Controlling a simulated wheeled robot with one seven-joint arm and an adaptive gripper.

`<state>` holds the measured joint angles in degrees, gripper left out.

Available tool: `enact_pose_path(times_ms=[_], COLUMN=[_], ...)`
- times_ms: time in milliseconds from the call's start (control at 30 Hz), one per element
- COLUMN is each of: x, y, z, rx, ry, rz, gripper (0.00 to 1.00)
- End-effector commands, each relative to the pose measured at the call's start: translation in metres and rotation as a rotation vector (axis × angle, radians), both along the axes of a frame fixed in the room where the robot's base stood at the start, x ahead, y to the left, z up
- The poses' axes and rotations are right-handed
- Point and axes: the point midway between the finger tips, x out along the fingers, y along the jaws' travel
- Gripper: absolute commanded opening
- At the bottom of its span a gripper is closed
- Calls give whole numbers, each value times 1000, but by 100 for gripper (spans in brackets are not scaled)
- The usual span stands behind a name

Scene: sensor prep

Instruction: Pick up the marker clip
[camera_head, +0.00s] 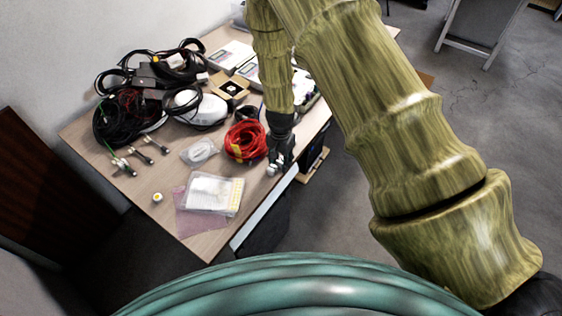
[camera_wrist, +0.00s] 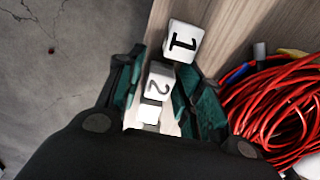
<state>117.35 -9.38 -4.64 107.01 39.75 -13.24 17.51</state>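White cube-like pieces lie in a row near the table's edge. In the head view a small white part (camera_head: 272,169) shows at my gripper (camera_head: 279,161). My gripper, also in the wrist view (camera_wrist: 157,80), is open, its fingers on either side of the "2" piece.
A coiled red cable (camera_head: 245,141) lies close beside my gripper; it fills the right of the wrist view (camera_wrist: 270,105). A clear bag (camera_head: 199,152) and a white-and-yellow packet (camera_head: 214,194) lie to the left. Black cables crowd the back left. The table edge drops to grey floor.

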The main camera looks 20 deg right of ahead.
Motion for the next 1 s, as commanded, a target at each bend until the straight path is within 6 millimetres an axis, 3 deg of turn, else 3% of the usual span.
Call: enact_pose_path(times_ms=[33, 100, 567, 933, 1000], x=[0, 0, 0, 1, -17], y=[0, 0, 0, 0, 8], z=[0, 0, 3, 36, 34], rx=[0, 0, -1, 0, 1], ry=[0, 0, -1, -3, 2], rz=[0, 0, 0, 1, 0], gripper=[21, 10, 10, 10, 10])
